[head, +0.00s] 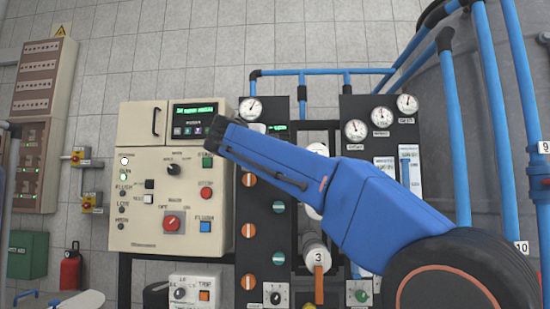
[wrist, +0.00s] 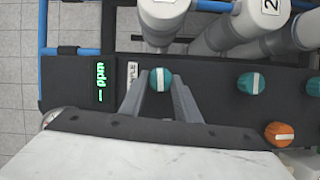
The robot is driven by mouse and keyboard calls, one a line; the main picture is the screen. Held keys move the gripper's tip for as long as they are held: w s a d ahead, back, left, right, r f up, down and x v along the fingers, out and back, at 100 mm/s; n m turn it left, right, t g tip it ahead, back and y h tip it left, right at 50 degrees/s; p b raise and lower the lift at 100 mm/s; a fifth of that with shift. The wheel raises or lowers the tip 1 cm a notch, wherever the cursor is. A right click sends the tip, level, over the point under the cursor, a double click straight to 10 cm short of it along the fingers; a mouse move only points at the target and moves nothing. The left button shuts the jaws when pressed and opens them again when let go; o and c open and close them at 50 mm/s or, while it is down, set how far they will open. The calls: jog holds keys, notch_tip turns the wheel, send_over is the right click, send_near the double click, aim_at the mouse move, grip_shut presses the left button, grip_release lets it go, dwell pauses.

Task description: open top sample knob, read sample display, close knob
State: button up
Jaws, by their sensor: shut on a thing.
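The top sample knob (wrist: 160,80) is teal with a white bar and shows between my fingertips in the wrist view. My gripper (wrist: 159,88) is shut on it. The bar lies across the panel's length, like that of the teal knob (wrist: 251,83) below it. The sample display (wrist: 101,80) shows green "ppm" with a dash-like mark and no readable digits. In the head view this display (head: 277,127) is small and its text unreadable.
The black panel (head: 263,246) carries several orange and teal knobs, such as an orange one (head: 249,180) just below my arm. A gauge (head: 251,109) sits at its top. The beige control box (head: 140,190) stands left; blue pipes (head: 487,110) rise at right.

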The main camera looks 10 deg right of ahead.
jog(key=shift+m, duration=0.4)
dwell(0.3)
jog(key=o, duration=1)
jog(key=shift+o, duration=0.2)
jog(key=v, duration=1.7)
jog(key=shift+s+r, duration=0.2)
jog(key=shift+r, duration=0.2)
